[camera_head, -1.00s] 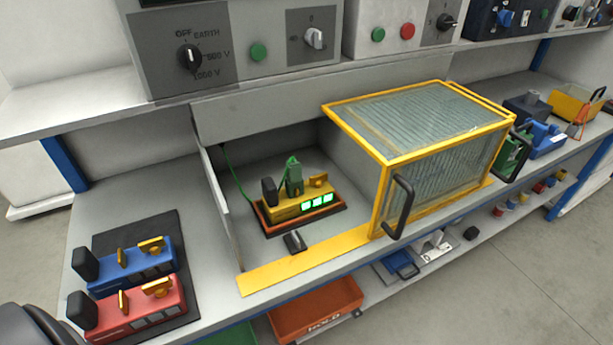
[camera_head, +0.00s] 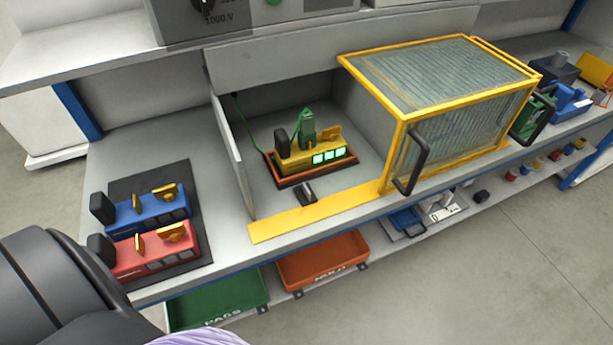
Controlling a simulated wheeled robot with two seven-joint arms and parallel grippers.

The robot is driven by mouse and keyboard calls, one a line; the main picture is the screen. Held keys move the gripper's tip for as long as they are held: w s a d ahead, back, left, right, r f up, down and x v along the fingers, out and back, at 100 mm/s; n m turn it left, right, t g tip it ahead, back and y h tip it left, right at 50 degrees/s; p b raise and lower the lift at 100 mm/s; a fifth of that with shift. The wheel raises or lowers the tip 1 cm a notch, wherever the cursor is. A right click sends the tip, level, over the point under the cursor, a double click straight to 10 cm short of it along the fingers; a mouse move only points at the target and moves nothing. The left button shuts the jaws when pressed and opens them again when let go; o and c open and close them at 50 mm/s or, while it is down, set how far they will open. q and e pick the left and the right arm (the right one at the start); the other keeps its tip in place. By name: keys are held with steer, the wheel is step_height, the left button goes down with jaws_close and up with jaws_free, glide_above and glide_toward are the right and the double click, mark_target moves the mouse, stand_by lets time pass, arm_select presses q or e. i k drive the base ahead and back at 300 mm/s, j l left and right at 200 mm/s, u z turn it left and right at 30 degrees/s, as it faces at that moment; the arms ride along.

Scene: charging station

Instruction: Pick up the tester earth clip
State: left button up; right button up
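The green earth clip (camera_head: 307,127) stands upright at the top of a yellow unit (camera_head: 298,160) in the open bay. A thin green lead (camera_head: 247,127) runs from the bay's left wall toward the unit. The unit has green lit displays on its front and sits in a brown-orange tray (camera_head: 291,182). My dark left arm comes in at the lower left, far from the clip; its gripper is outside the picture. My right gripper is also out of view.
A yellow-framed clear guard (camera_head: 440,85) with a black handle stands right of the bay. A blue unit (camera_head: 150,208) and a red unit (camera_head: 155,252) rest on a dark mat at left. Green (camera_head: 215,297) and orange (camera_head: 325,262) trays lie below. An upper shelf overhangs behind.

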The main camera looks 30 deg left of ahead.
mark_target(306, 132)
steer(key=i+l+u, duration=0.15)
steer(key=u, duration=0.3)
steer(key=i+l+u, duration=0.25)
steer(key=u, duration=0.15)
steer(key=i+l+u, duration=0.2)
steer(key=u, duration=0.25)
steer(key=l, duration=0.1)
